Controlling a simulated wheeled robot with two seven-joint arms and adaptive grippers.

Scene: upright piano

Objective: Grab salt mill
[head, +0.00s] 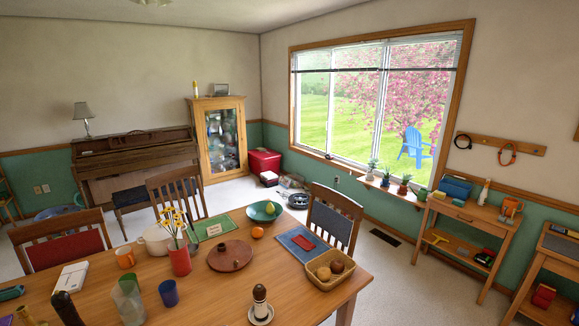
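A tall dark object (66,309), perhaps another mill or a bottle, stands at the front left and is cut off by the picture's lower edge. Neither of my grippers is in view.
Left of the shaker are a blue cup (168,293), a clear glass vessel (128,301) and a red vase (180,261) with yellow flowers. A brown round plate (230,257) lies behind it. A basket (329,270) stands to the right. Chairs surround the table.

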